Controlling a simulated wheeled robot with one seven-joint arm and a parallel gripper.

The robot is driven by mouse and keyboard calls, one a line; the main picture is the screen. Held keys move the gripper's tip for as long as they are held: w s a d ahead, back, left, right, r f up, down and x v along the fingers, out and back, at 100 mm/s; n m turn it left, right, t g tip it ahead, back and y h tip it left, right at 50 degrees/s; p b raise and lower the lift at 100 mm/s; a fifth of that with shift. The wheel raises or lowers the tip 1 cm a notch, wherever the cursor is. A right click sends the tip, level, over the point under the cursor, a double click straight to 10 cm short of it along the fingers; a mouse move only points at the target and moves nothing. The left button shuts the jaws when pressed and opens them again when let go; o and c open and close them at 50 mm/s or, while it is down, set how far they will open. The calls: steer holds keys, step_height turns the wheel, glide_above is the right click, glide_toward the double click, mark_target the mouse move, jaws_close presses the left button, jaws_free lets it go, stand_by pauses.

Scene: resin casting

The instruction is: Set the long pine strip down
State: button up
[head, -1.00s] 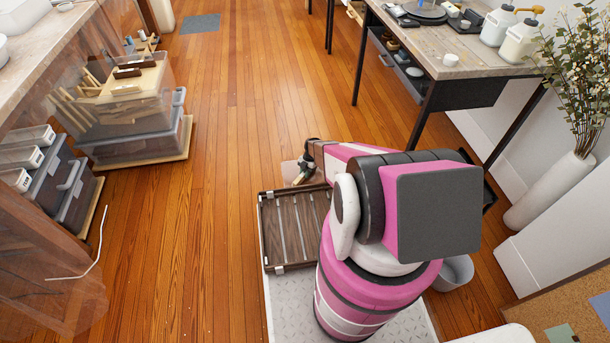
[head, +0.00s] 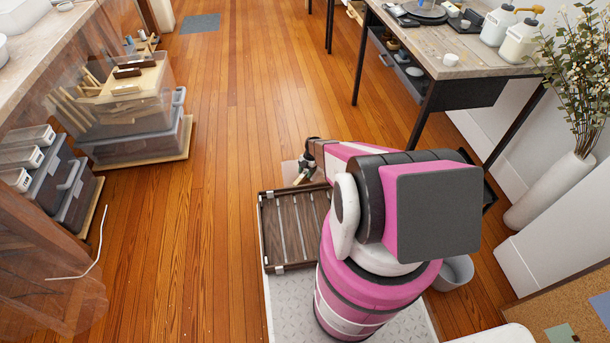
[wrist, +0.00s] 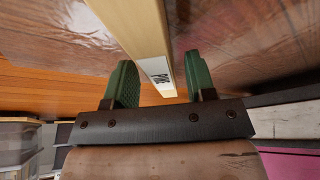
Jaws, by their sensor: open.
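The long pine strip (wrist: 142,28) is pale wood with a white printed label on its near end, and it runs away from me in the wrist view. My gripper (wrist: 160,78) has two green fingers, spread apart, one on each side of the strip's labelled end. A gap shows between the strip and the right finger; the left finger is closer to it, and I cannot tell whether it touches. In the head view my gripper (head: 305,172) is small, beyond the tray on my base.
A dark slatted tray (head: 266,232) lies on my base. A workbench (head: 455,62) stands at the upper right. The wooden floor (head: 220,110) between them is clear.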

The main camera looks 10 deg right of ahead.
steer(key=v, duration=1.1)
steer(key=s+r+m+t+h, duration=0.1)
steer(key=s+r+m, duration=0.7)
steer(key=r, duration=0.6)
steer(key=s+a+r+m+t+h, duration=0.1)
steer(key=s+r+m, duration=0.8)
steer(key=r, duration=0.5)
steer(key=s+a+r+m+t+h, duration=0.1)
steer(key=s+r+m, duration=0.8)
steer(key=r, duration=0.6)
steer(key=shift+a+m, duration=0.25)
steer(key=shift+m, duration=0.25)
steer(key=shift+f, duration=0.1)
